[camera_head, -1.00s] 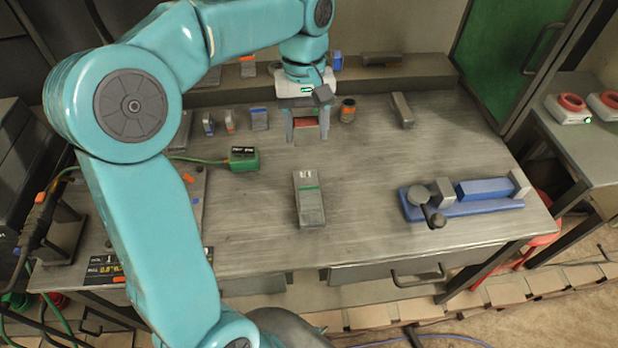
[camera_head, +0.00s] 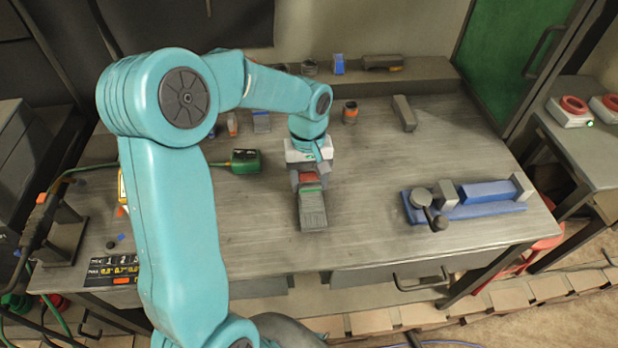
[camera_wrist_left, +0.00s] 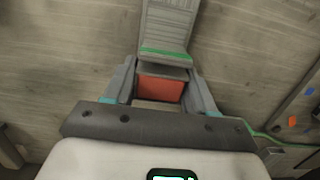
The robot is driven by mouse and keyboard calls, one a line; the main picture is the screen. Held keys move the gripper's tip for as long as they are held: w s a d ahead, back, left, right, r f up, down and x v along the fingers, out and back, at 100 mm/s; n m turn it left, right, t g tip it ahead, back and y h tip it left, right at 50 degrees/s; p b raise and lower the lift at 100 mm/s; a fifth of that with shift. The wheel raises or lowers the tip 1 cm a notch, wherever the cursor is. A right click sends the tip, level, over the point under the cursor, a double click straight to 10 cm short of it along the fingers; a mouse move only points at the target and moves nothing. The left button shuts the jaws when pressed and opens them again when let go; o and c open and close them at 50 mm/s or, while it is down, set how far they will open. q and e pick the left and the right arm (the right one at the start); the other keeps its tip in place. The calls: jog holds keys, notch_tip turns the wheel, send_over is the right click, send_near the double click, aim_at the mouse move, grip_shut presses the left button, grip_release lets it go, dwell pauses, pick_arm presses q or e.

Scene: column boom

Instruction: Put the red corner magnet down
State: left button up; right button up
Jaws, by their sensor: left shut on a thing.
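The red corner magnet (camera_wrist_left: 160,88) is between the two fingers of my left gripper (camera_wrist_left: 163,80) in the left wrist view. My left gripper (camera_head: 308,182) is shut on it, low over the workbench. In the head view the red magnet (camera_head: 308,177) shows just behind the grey block with a green stripe (camera_head: 313,212). The grey block (camera_wrist_left: 168,22) also shows in the left wrist view, right in front of the magnet. I cannot tell whether the magnet touches the block or the bench. My right gripper is not in view.
A blue vise (camera_head: 465,205) stands on the right of the workbench (camera_head: 380,240). A green box with a cable (camera_head: 246,160) lies to the left of the gripper. A grey bar (camera_head: 404,113) and a dark orange-topped can (camera_head: 350,112) stand behind. The bench between block and vise is clear.

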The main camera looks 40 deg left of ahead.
pick_arm(q)
jog(key=shift+f, duration=0.15)
jog(key=o, duration=1.4)
jog(key=shift+w+r, duration=0.1)
jog(key=shift+r, duration=0.25)
notch_tip(320, 180, up, 12)
jog(key=a, duration=0.1)
jog(key=shift+w+f, duration=0.15)
jog(key=shift+w, duration=0.2)
jog(key=shift+a, duration=0.1)
jog(key=shift+p, duration=0.3)
